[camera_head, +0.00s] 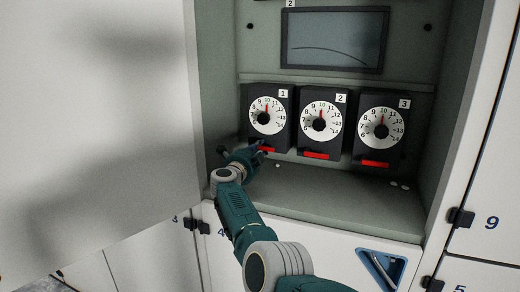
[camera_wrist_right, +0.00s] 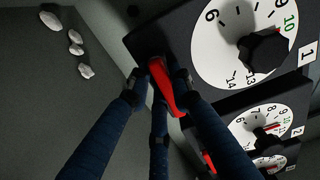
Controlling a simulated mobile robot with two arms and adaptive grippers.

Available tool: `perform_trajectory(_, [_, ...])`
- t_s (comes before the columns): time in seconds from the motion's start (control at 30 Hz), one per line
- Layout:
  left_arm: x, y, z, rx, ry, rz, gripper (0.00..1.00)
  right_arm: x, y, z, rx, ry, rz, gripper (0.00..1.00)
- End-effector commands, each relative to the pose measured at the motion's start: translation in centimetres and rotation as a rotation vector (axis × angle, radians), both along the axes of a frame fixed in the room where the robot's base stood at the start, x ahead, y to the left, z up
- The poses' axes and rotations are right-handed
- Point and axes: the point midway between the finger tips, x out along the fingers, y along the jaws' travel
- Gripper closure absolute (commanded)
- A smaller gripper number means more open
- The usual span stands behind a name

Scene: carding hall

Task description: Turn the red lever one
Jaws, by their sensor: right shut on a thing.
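The red lever one (camera_head: 268,149) sits under the dial of the black unit labelled 1 (camera_head: 283,94), the leftmost of three in the open cabinet. My right gripper (camera_head: 256,150) reaches it from the left and below. In the right wrist view the red lever (camera_wrist_right: 166,88) lies between the fingers of my right gripper (camera_wrist_right: 160,82), which is shut on it. The fingers partly hide the lever. The dial of unit 1 (camera_wrist_right: 225,60) is cut off by the picture edge there. My left gripper is not in view.
Units 2 (camera_head: 321,122) and 3 (camera_head: 380,130) stand to the right with red levers (camera_head: 316,155) and (camera_head: 375,164). A dark display panel (camera_head: 335,40) is above. Small pale lumps (camera_wrist_right: 76,49) lie on the cabinet floor. The large white door (camera_head: 100,110) stands open at left.

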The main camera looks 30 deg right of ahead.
Motion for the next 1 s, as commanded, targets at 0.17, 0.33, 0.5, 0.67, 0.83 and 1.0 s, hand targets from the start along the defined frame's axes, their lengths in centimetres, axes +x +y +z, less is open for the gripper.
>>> perform_trajectory(0.17, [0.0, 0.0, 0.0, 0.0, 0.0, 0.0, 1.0, 0.0, -0.1, 0.5, -0.007, -0.004, 0.0, 1.0])
perform_trajectory(0.33, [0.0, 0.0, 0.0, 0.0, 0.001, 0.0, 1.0, 0.1, -0.1, 0.6, -0.007, -0.005, 0.001, 1.0])
perform_trajectory(0.5, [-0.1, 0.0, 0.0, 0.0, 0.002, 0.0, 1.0, 0.1, 0.0, 0.7, -0.008, -0.006, 0.001, 0.6])
perform_trajectory(0.67, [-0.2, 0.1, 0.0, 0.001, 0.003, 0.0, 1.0, 0.1, 0.0, 0.5, -0.005, -0.005, 0.001, 0.6])
perform_trajectory(0.83, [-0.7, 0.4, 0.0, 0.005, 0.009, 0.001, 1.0, 0.0, 0.1, 0.3, -0.004, -0.003, 0.001, 0.6])
perform_trajectory(1.0, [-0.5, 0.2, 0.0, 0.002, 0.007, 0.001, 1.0, -0.4, 1.0, 0.3, -0.002, -0.005, 0.005, 0.6])
